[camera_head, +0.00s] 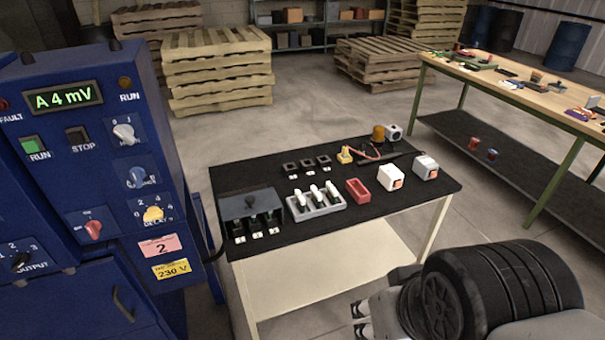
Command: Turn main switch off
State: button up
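The blue control cabinet (112,205) stands at the left. A red rotary knob (92,229) sits on a blue plate low on its front, its pointer near vertical and slightly tilted. A white rotary knob (125,132) sits at the upper right, on a plate marked 0 and 1; its lettering is too small to read surely. I cannot tell which of the two is the main switch. The display (63,98) is lit and reads "A 4 mV". My gripper (361,319) is at the bottom centre, well right of the cabinet. Its fingertips look apart, with nothing between them.
The cabinet also has a green RUN button (34,148), a black STOP button (77,139), a blue knob (141,177), a yellow knob (153,214) and an OUTPUT knob (20,262).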

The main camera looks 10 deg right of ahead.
aim_at(93, 227)
jog(key=j+u, duration=0.1)
jog(key=u, duration=0.9)
jog(key=i+u, duration=0.1)
jog(key=u, duration=0.4)
